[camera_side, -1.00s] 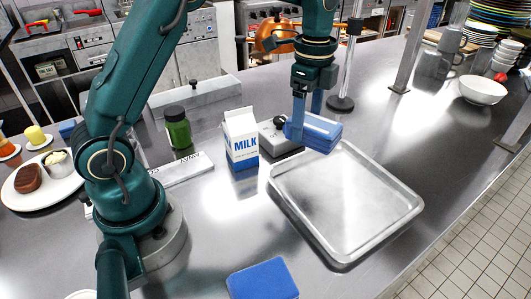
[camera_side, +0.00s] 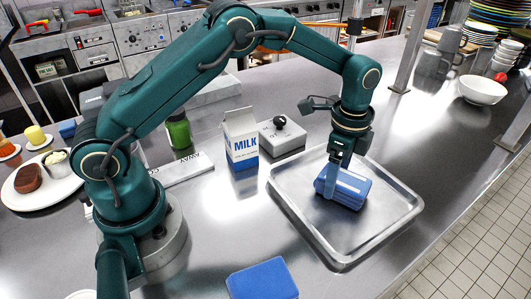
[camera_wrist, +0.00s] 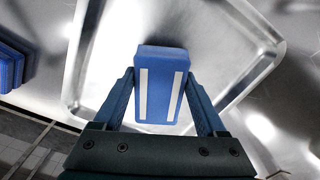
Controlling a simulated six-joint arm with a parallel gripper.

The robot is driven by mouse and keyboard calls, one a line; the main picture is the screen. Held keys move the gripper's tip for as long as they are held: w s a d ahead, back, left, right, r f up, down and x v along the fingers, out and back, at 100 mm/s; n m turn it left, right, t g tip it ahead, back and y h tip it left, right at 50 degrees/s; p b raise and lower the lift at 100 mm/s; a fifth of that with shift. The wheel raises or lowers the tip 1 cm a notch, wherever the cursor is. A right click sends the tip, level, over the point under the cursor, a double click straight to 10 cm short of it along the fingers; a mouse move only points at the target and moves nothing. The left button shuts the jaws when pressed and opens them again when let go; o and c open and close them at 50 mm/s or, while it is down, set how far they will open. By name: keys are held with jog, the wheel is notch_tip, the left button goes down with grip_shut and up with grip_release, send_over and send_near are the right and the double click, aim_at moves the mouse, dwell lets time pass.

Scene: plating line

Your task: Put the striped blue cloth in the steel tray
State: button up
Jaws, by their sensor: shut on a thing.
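The striped blue cloth (camera_side: 348,188) is a folded blue block with white stripes, which show in the wrist view (camera_wrist: 161,70). My gripper (camera_side: 337,187) is shut on it, with one finger on each side in the wrist view (camera_wrist: 161,92). The cloth is over the inside of the steel tray (camera_side: 345,232), toward its far half. I cannot tell whether it touches the tray floor. The tray's pale floor and raised rim also show in the wrist view (camera_wrist: 105,55).
A plain blue block (camera_side: 262,279) lies on the counter in front of the tray. A milk carton (camera_side: 241,140), a grey box with a black knob (camera_side: 282,137) and a green jar (camera_side: 178,130) stand behind and left. A white bowl (camera_side: 483,90) is far right.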

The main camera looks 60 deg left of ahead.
jog(key=shift+f, duration=0.15)
jog(key=o, duration=1.3)
